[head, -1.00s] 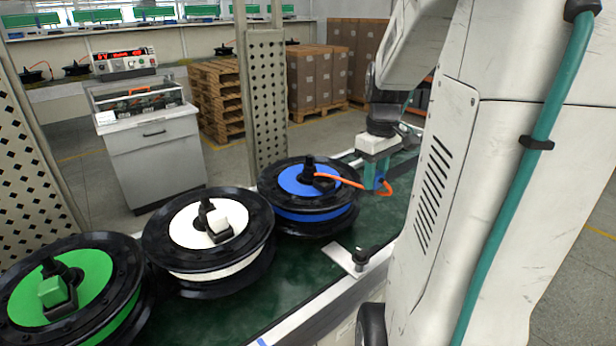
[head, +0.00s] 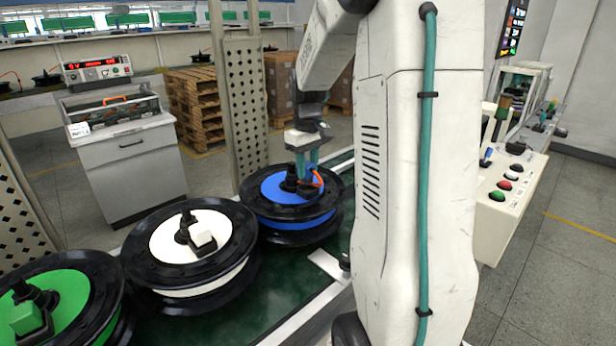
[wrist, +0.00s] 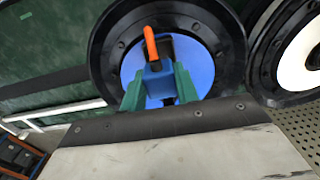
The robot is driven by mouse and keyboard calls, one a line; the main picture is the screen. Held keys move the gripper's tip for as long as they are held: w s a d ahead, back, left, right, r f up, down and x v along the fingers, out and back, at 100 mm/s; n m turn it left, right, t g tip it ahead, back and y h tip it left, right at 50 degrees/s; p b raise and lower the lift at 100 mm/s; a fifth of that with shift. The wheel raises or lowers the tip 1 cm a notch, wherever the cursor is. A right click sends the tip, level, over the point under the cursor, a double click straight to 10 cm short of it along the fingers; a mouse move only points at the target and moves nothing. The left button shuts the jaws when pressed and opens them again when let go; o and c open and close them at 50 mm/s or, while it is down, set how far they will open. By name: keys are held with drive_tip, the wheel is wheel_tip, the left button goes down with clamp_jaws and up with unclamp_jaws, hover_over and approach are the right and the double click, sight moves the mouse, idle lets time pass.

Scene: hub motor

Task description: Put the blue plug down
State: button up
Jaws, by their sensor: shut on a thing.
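The blue plug (wrist: 156,78) with its orange cable (wrist: 150,45) is held between the green fingers of my gripper (wrist: 160,90) in the wrist view. My gripper (head: 308,165) shows in the head view over the right part of the blue hub motor (head: 283,187). The gripper is shut on the plug. The plug sits over the blue face of the motor in both views. I cannot tell whether it touches the motor. The plug's underside is hidden by the fingers.
A white hub motor (head: 192,238) and a green hub motor (head: 62,300) stand to the left on the green conveyor (head: 205,318). A perforated post (head: 240,110) rises behind the blue motor. A button panel (head: 510,190) stands at right.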

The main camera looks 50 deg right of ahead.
sight(308, 177)
drive_tip(key=shift+f, duration=1.6)
drive_tip(key=shift+f, duration=0.15)
drive_tip(key=o, duration=1)
drive_tip(key=shift+c, duration=0.2)
